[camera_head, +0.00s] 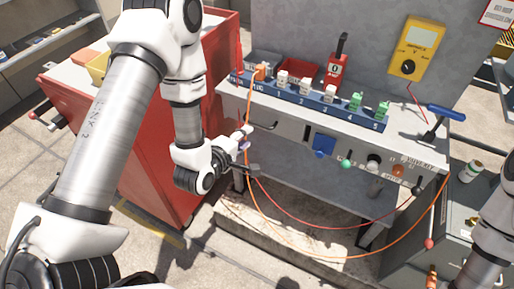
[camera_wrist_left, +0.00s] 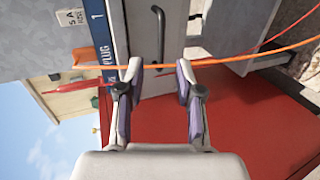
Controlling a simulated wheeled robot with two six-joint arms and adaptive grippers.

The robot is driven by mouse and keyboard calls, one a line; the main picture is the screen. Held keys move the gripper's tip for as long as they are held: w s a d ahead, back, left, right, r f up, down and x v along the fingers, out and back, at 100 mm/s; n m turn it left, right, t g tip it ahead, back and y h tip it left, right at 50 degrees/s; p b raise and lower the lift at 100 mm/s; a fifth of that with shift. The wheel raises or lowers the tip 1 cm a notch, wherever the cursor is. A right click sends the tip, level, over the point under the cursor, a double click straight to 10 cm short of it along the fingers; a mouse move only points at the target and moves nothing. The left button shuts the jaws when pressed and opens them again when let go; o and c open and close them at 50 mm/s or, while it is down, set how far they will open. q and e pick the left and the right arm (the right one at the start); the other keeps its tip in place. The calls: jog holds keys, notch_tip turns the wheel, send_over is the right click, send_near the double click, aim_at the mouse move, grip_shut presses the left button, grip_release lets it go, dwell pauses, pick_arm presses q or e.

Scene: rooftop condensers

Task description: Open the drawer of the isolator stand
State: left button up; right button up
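The isolator stand (camera_head: 290,125) is a grey bench with a drawer front at its left end. The drawer's dark bar handle (camera_head: 263,126) shows there, and the handle (camera_wrist_left: 158,32) also lies beyond my fingertips in the left wrist view. My left gripper (camera_head: 249,150) is in front of the stand's left end, just below and left of the handle. In the left wrist view the left gripper (camera_wrist_left: 159,76) is open, with nothing between its fingers and the handle ahead of the gap. My right gripper is out of view; only part of that arm shows.
An orange cable (camera_head: 262,190) hangs before the stand and crosses near my fingertips in the wrist view. A red cable (camera_head: 330,222) hangs there too. A red cabinet (camera_head: 215,95) stands close on the left. A blue numbered plug strip (camera_head: 305,98) lies on the stand's top.

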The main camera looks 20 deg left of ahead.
aim_at(257, 124)
pick_arm(q)
jog(key=shift+t, duration=0.9)
jog(key=b+x, duration=0.2)
jog(key=x, duration=0.1)
jog(key=a+f+b+x, duration=0.1)
jog(key=b+x, duration=0.1)
jog(key=x, duration=0.2)
jog(key=f+b+x, duration=0.1)
jog(key=b+x, duration=0.1)
jog(key=x, duration=0.2)
jog(key=shift+a, duration=0.3)
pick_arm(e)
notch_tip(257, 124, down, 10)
pick_arm(q)
jog(key=shift+c, duration=0.3)
grip_shut()
